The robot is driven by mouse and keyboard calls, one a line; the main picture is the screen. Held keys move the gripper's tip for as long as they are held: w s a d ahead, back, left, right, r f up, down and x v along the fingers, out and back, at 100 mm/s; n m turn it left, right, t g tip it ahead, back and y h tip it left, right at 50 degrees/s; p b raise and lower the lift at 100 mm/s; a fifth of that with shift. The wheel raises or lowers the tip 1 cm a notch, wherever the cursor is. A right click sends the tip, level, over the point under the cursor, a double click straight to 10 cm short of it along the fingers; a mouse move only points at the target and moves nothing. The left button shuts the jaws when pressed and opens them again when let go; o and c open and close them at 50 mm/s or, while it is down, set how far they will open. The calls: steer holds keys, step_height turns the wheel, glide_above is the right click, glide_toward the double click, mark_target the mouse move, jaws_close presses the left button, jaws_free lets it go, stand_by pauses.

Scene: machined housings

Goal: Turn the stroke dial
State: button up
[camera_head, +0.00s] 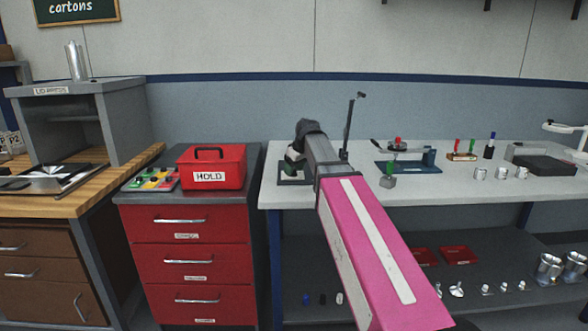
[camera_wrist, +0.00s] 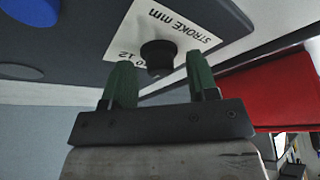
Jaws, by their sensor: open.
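The stroke dial (camera_wrist: 158,54) is a small black knob on a white label (camera_wrist: 190,22) reading "STROKE mm", upside down in the wrist view. The label is on a dark grey panel (camera_wrist: 95,40). My gripper (camera_wrist: 159,66) is open, with one green finger to each side of the dial in the picture. No contact between fingers and dial shows. In the head view my gripper (camera_head: 292,154) is at the left end of the white bench, by a dark frame (camera_head: 290,177). The dial is hidden there by my arm.
A blue round button (camera_wrist: 32,10) is on the same panel. A red box marked HOLD (camera_head: 211,167) stands left of the bench on a red drawer cabinet (camera_head: 182,235). A thin dark post (camera_head: 348,122) rises just right of my wrist. Other fixtures stand farther right.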

steer(key=c, duration=0.9)
steer(key=m, duration=0.2)
steer(key=m+t+h, duration=0.1)
steer(key=m, duration=0.1)
steer(key=shift+s+a+m+h, duration=0.1)
steer(key=shift+a+m+h, duration=0.05)
steer(key=shift+m+h, duration=0.2)
steer(key=shift+a+m+h, duration=0.1)
steer(key=shift+m+h, duration=0.55)
steer(key=shift+m, duration=1.3)
steer(key=o, duration=0.9)
steer(key=shift+r, duration=0.1)
